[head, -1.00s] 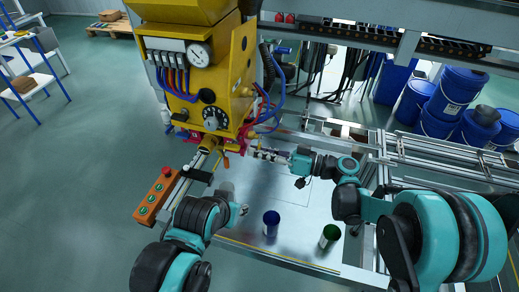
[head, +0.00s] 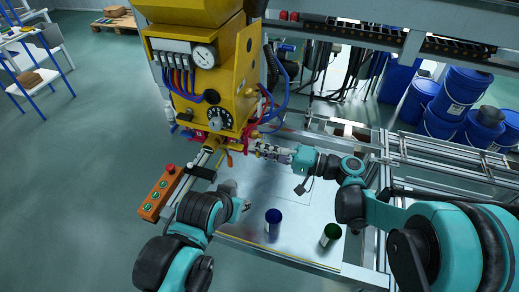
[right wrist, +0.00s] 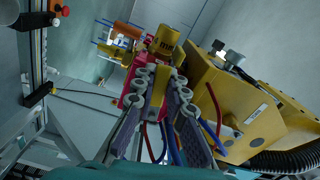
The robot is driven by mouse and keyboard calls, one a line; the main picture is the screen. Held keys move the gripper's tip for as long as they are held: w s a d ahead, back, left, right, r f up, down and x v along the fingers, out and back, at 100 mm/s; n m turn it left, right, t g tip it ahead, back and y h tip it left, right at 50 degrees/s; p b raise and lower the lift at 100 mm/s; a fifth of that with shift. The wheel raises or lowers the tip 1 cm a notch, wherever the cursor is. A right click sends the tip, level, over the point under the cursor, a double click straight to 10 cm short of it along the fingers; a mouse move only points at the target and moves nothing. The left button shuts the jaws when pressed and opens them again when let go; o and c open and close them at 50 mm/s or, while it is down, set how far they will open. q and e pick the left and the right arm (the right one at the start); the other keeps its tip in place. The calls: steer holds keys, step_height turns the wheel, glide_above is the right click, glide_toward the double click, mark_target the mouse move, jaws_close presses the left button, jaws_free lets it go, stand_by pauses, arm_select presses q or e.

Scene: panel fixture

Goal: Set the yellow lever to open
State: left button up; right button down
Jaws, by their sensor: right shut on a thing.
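The yellow lever (right wrist: 158,92) shows in the right wrist view as a yellow piece between my right fingers. My right gripper (right wrist: 160,98) is shut on it, with one finger on each side. In the head view my right gripper (head: 256,149) is at the lower right of the yellow machine (head: 193,85), where the lever is too small and covered to make out well. My left gripper (head: 243,206) hangs empty over the metal table, apart from the machine. Its finger opening is not clear.
A blue cup (head: 273,223) and a green cup (head: 330,234) stand on the metal table (head: 285,195). An orange button box (head: 158,196) lies left of my left arm. Blue and red hoses (head: 268,105) hang close to my right gripper.

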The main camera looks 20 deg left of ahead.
steer(key=shift+r+m, duration=0.4)
steer(key=shift+m, duration=0.7)
steer(key=c, duration=1.5)
jaws_free()
steer(key=shift+c, duration=0.2)
steer(key=shift+d, duration=0.15)
steer(key=d, duration=1.1)
steer(key=shift+s+d, duration=0.25)
steer(key=shift+d, duration=0.15)
